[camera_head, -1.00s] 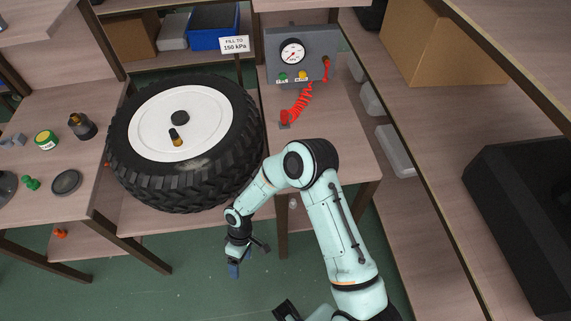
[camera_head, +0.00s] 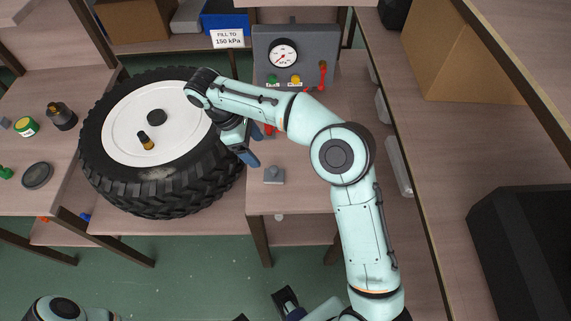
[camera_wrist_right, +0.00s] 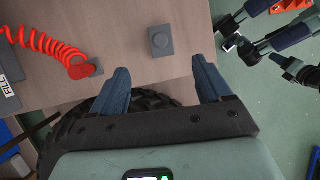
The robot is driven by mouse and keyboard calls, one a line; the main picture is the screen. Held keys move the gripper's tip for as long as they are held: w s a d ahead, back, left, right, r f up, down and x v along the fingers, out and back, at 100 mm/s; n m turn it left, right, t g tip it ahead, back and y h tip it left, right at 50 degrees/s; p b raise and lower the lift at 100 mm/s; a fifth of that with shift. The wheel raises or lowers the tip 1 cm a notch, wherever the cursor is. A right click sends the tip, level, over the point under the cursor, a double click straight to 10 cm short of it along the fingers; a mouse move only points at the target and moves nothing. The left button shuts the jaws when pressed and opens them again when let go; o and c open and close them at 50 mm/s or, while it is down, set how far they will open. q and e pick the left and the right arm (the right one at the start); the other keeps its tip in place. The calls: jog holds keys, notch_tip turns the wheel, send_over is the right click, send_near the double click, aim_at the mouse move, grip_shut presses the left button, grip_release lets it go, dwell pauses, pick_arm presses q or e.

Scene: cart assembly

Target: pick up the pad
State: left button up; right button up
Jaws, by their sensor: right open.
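My right gripper (camera_head: 257,144) is open and empty, between the tyre and that block. Its two blue fingers show spread in the right wrist view (camera_wrist_right: 161,80). Dark parts of my left gripper (camera_head: 285,299) show at the bottom edge; its jaw gap is unclear.
The big tyre with a white hub (camera_head: 170,185) lies just left of my right gripper. A gauge panel (camera_head: 325,45) stands behind. A red coiled hose (camera_wrist_right: 45,43) ends in a red fitting (camera_wrist_right: 82,70) beside the block. Small parts, including a dark disc (camera_head: 37,175), lie on the left table.

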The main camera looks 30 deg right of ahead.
aim_at(273, 169)
jog(key=b+x, duration=0.1)
jog(key=x, duration=0.6)
jog(key=shift+s+d+f+b, duration=0.1)
jog(key=shift+d+f+b, duration=0.1)
jog(key=shift+d+b, duration=0.15)
jog(key=shift+b+x, duration=0.45)
jog(key=shift+x, duration=2.45)
jog(key=shift+s+a, duration=0.1)
jog(key=shift+a, duration=0.05)
jog(key=c, duration=1.1)
